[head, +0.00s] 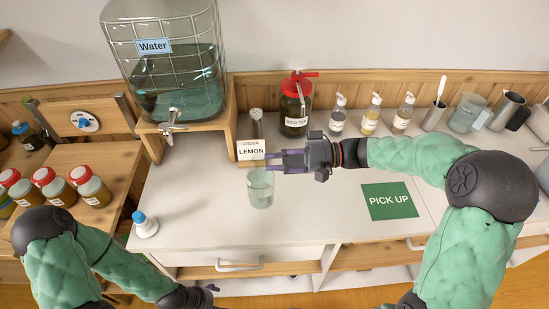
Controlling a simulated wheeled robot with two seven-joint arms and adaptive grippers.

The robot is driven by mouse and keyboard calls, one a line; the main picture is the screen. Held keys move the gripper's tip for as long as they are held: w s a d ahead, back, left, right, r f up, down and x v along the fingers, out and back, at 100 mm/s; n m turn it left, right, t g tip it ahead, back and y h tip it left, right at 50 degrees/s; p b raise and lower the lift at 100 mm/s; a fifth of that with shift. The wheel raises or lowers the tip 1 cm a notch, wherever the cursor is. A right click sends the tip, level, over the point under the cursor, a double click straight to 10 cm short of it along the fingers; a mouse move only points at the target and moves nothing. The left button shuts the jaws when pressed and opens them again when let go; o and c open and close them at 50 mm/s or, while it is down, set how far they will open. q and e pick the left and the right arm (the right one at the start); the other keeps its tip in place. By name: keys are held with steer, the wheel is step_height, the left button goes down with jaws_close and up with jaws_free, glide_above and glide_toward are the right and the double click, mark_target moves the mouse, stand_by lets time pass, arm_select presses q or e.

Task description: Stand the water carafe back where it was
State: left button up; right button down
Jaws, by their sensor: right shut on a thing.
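My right gripper (282,161) reaches in from the right, level and pointing left, with its fingers at the upper rim of a clear glass vessel (260,190). It is shut on this vessel, which is upright, with a pale clear content low in it. The vessel appears to be at or just above the white counter; I cannot tell which. It has no readable label, so I cannot be sure it is the water carafe. Another clear glass jug (467,113) stands at the back right. My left gripper (209,290) is low at the bottom edge, mostly hidden, its fingers unclear.
A large tapped jar labelled Water (180,85) stands on a wooden stand at left.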

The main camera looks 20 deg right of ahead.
mark_target(272, 172)
arm_select(q)
steer(key=shift+w+d, duration=0.2)
steer(key=shift+d, duration=0.15)
arm_select(e)
steer(key=shift+w+d+r, duration=0.15)
steer(key=shift+d+r, duration=0.1)
steer(key=shift+d, duration=0.05)
arm_select(q)
steer(key=shift+f, duration=0.25)
steer(key=shift+f+b, duration=2.45)
steer(key=shift+b, duration=0.2)
arm_select(e)
steer(key=shift+f, duration=2.95)
arm_select(q)
steer(key=shift+f, duration=0.25)
steer(key=shift+f+b, duration=0.2)
steer(key=shift+b, duration=0.25)
